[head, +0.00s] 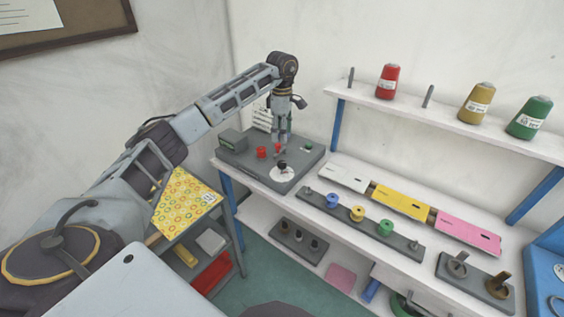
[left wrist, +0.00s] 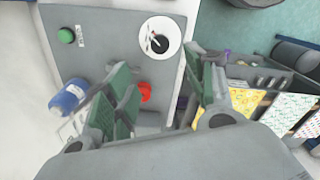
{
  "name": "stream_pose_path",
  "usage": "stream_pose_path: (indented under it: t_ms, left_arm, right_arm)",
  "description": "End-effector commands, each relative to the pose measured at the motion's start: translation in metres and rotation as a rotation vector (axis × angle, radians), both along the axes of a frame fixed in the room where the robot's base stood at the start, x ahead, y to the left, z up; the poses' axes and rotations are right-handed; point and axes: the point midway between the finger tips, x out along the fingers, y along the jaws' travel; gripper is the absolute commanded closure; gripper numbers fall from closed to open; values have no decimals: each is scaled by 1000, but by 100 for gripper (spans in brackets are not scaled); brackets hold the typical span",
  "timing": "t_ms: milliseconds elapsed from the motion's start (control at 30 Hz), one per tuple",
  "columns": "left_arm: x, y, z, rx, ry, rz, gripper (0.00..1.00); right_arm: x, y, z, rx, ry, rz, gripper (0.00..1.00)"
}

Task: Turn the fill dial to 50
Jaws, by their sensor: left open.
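The fill dial is a white disc (head: 284,176) with a dark knob (head: 282,164), on the front right of a grey panel (head: 249,175). I cannot read the scale. My left gripper (head: 281,142) points down over the panel, behind the dial in the head view. In the left wrist view its green-padded fingers (left wrist: 160,75) are apart and empty. My right gripper is out of view.
Red parts (head: 262,152) and a green button (left wrist: 66,36) are on the panel. A blue spool (left wrist: 68,98) stands near the left finger in the wrist view. Bobbins (head: 357,213) and coloured plates (head: 400,200) lie to the right. Thread cones (head: 387,82) stand on the shelf above.

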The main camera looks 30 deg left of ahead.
Motion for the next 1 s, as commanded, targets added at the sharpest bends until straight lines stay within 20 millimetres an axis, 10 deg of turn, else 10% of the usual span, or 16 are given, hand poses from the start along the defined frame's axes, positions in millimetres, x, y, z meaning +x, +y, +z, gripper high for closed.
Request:
stream_pose_path:
  t_ms: [1000]
  left_arm:
    - [-1, -1, -100, -2, 3, 1, 45]
  right_arm:
    - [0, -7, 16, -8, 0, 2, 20]
